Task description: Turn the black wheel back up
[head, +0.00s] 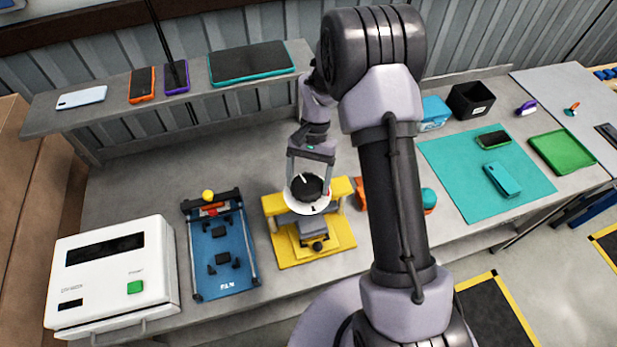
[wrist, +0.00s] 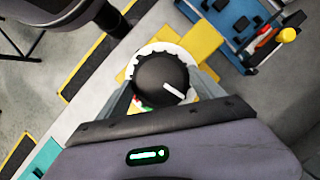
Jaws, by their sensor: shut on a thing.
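The black wheel (head: 307,187) is a round knob with a white pointer line, on a white dial disc (head: 299,206) atop a yellow stand (head: 337,229). In the wrist view the wheel (wrist: 160,78) sits between the fingers, and its white line points right and slightly down. The white dial (wrist: 137,60) has dark tick marks, with green and red marks near the lower left of the wheel. My gripper (head: 309,180) comes down from above and is shut on the wheel's sides. The wheel hides part of the dial.
A blue fixture (head: 222,262) with a yellow ball stands left of the stand, beside a white machine (head: 115,270). A teal mat (head: 455,160) with phones lies to the right. A raised shelf (head: 110,108) with several devices runs behind.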

